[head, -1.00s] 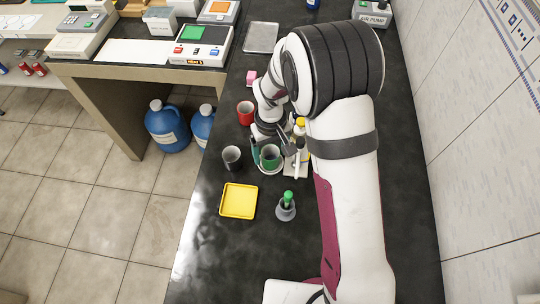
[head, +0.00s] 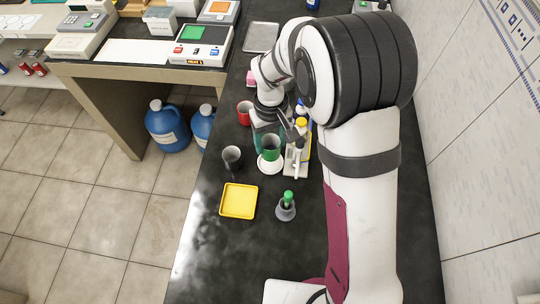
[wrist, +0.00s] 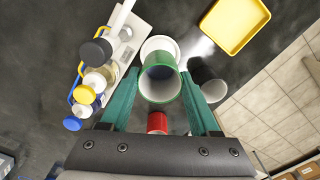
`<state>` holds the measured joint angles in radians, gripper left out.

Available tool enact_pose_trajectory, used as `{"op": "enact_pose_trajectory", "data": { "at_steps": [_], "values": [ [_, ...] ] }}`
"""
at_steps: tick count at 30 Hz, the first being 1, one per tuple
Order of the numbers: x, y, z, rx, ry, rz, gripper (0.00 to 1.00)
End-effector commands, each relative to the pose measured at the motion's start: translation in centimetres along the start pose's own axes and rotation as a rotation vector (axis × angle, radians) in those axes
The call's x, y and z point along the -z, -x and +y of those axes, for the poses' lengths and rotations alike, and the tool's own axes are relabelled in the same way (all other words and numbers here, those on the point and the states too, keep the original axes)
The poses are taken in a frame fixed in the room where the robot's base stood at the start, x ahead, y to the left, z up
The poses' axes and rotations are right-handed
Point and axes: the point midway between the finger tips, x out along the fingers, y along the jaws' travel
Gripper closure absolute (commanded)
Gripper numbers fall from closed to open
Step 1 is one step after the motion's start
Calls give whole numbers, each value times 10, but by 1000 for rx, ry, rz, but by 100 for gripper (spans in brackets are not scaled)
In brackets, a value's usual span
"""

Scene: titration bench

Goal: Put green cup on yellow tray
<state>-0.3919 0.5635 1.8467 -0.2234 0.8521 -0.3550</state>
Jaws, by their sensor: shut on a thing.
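The green cup (head: 269,142) is held between the teal fingers of my gripper (head: 267,137). In the wrist view my gripper (wrist: 161,97) is shut on the green cup (wrist: 160,88), one finger on each side. The cup appears raised above a white round saucer (head: 270,166), which also shows behind it in the wrist view (wrist: 160,46). The yellow tray (head: 238,201) lies empty on the black bench, nearer the camera and left of the cup. It also shows at the upper right of the wrist view (wrist: 234,20).
A black cup (head: 232,158) stands left of the saucer, and a red cup (head: 244,113) behind it. A rack with bottles (head: 298,160) is close on the right. A grey holder with a green-topped item (head: 286,207) stands right of the tray. Bench around the tray is mostly clear.

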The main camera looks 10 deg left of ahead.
Motion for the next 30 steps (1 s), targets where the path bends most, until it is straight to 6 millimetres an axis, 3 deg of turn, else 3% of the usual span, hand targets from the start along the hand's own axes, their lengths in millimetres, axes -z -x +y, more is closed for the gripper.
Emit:
{"op": "enact_pose_trajectory", "data": {
  "at_steps": [8, 14, 21, 25, 30],
  "values": [
    [-2, 1, -6, 0, 15, 1, 73],
    [-17, 5, -43, 0, 106, 1, 73],
    [-53, 10, -97, 0, 265, 1, 73],
    [-67, 11, -112, -1, 317, 1, 73],
    [-72, 5, -117, -1, 332, 0, 73]
  ]
}}
